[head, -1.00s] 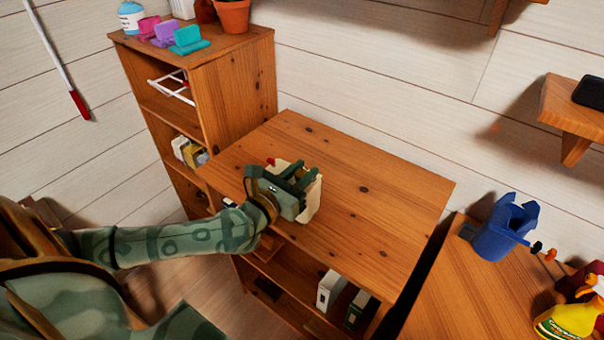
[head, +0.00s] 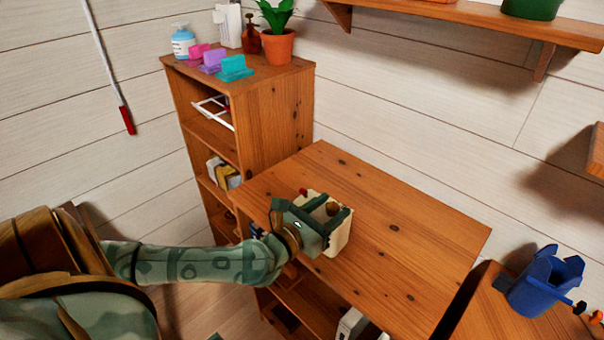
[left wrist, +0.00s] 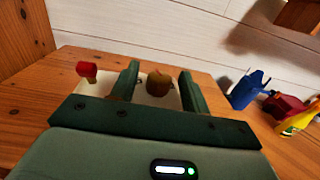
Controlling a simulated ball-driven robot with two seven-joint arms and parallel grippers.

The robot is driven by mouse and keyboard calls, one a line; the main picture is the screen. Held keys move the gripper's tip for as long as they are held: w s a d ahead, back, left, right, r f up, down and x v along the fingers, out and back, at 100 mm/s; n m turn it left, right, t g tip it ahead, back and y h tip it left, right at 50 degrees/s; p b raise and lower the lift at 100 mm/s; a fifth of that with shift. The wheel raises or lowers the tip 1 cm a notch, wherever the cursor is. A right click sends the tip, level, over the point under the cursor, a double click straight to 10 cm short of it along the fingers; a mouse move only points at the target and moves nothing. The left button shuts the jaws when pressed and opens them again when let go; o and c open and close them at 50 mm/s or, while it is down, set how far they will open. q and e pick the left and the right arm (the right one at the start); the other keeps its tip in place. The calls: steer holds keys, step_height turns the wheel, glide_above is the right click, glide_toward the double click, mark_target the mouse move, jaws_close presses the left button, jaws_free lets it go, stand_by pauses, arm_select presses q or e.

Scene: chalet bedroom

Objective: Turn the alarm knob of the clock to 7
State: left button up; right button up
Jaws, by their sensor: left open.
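The clock (head: 340,236) is a cream box on the wooden desk top, partly hidden by my left gripper. A round brownish knob (head: 332,209) sits on it, and a red piece (head: 303,192) stands at one end. My left gripper (head: 329,214) is over the clock with its jaws open, one finger on each side of the knob. In the left wrist view the knob (left wrist: 159,83) shows between the two fingers, with a gap on both sides. The red piece (left wrist: 87,71) is outside the left finger. I cannot read any dial markings. My right gripper is not in view.
A tall wooden shelf (head: 262,125) with a potted plant (head: 278,40) and coloured pieces on top stands behind the desk, at left. A blue holder (head: 545,282) stands on another surface at right. The desk top right of the clock is clear.

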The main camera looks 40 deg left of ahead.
arm_select(q)
steer(key=s+a, duration=0.1)
steer(key=s, duration=1.4)
steer(key=shift+a, duration=0.25)
